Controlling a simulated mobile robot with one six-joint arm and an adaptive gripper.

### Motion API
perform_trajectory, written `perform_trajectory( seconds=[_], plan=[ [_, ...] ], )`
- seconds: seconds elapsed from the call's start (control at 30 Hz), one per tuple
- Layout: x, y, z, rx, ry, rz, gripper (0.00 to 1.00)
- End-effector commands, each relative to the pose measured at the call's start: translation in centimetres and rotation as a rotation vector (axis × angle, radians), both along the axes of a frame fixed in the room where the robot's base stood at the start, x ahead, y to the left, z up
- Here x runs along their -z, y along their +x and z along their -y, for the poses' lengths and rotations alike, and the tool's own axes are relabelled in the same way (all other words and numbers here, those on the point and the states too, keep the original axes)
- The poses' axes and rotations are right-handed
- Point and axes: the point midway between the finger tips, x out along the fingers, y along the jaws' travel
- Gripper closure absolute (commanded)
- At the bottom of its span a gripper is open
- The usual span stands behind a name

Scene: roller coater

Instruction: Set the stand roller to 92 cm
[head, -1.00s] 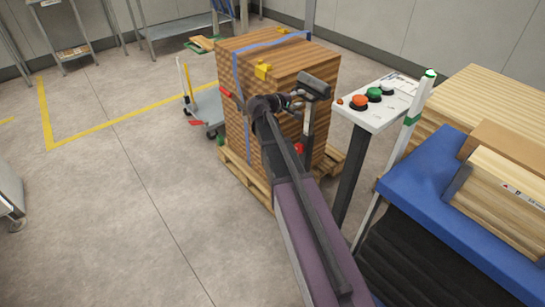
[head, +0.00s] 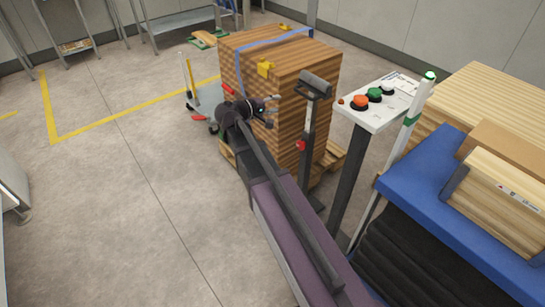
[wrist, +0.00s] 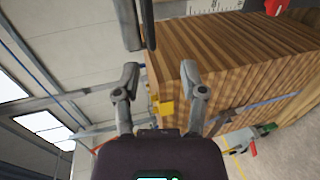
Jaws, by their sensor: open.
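The stand roller (head: 314,85) is a dark grey roller on top of a dark upright post, with a red knob (head: 301,145) partway up. It stands in front of the wood stack. My gripper (head: 273,110) is open and empty, to the left of the post and apart from it. In the wrist view my two gripper fingers (wrist: 160,78) are spread, with the wood stack beyond them. A dark bar at the top of the wrist view may be part of the stand. The height reading cannot be made out.
The strapped wood stack (head: 280,65) sits on a pallet behind my gripper. A control panel (head: 380,105) with coloured buttons stands right of the roller. A blue table (head: 420,175) with boards is farther right.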

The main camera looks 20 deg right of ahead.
Motion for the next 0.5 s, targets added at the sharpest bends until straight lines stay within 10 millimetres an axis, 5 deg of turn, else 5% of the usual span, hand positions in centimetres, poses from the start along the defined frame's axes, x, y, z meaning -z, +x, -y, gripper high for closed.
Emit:
perform_trajectory(
  seconds=[0.5],
  plan=[
    [3.1, -4.9, 0.4, 0.076, 0.289, -0.038, 0.46]
  ],
)
